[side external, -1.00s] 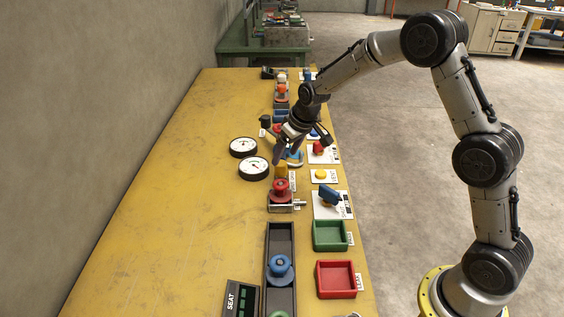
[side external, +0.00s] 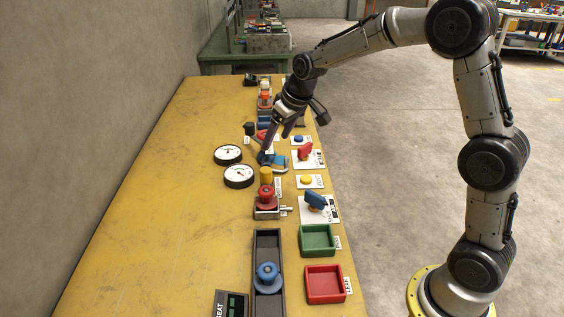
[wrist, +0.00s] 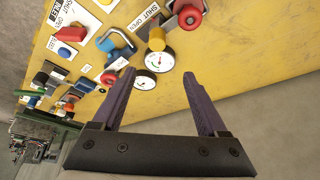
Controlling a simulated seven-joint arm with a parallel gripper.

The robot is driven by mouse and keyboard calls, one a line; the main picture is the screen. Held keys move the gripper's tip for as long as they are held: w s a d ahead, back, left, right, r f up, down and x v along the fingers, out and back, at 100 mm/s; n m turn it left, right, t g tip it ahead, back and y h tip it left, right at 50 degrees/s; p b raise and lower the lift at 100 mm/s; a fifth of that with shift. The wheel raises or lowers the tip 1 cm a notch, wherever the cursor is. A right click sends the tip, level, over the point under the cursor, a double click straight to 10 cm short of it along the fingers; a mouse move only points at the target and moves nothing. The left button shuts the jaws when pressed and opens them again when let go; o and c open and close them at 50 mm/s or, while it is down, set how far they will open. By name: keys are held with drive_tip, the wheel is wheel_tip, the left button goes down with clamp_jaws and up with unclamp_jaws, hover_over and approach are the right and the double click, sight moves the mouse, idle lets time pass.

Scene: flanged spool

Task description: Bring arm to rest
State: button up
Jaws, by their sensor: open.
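My gripper (side external: 277,144) is open and empty. In the side external view it hangs tilted above the far half of the yellow bench (side external: 150,220), over the row of devices and close to a blue device (side external: 270,159). Its two dark fingers also show in the wrist view (wrist: 162,100), spread wide with nothing between them. A red flanged spool (side external: 266,194) sits in a metal holder on the bench, nearer the camera than the gripper. A blue flanged spool (side external: 268,272) sits in a long dark channel (side external: 268,240).
Two round gauges (side external: 238,176) lie left of the devices. A green tray (side external: 317,238) and a red tray (side external: 324,282) stand near the right edge. A blue switch (side external: 315,200) and a red switch (side external: 306,151) stand on white plates. The bench's left side is clear.

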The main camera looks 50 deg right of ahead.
drive_tip(key=s+a+r+t, duration=0.1)
drive_tip(key=s+a+r, duration=0.1)
drive_tip(key=s+r, duration=0.55)
drive_tip(key=s+a+r+t, duration=0.2)
drive_tip(key=s+r, duration=0.4)
drive_tip(key=s, duration=0.3)
drive_tip(key=s+f+g, duration=0.1)
drive_tip(key=s+f, duration=0.2)
drive_tip(key=s, duration=0.5)
drive_tip(key=s+f+g, duration=0.1)
drive_tip(key=s+f, duration=0.3)
drive_tip(key=s, duration=0.5)
drive_tip(key=shift+s+a+f, duration=0.15)
drive_tip(key=shift+f, duration=0.15)
